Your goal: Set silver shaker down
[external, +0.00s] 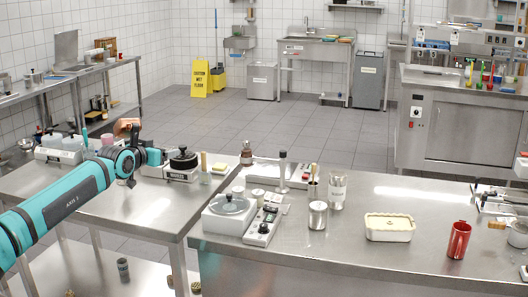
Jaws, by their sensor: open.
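A silver cylindrical container (318,215), which looks like the shaker, stands upright on the right-hand steel counter (300,262). Nothing of mine touches it. My gripper (160,157) is at the end of the teal arm, over the left steel table (150,208), well to the left of the container. It is open. Its fingertips are small and hard to make out against the table items, and I see no shaker held in it.
A scale with a glass-lidded pan (229,212), a clear glass (337,190), a white dish (389,227) and a red mug (459,240) stand on the right counter. A black-lidded pot (184,160) is close to my gripper. The left table's front is clear.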

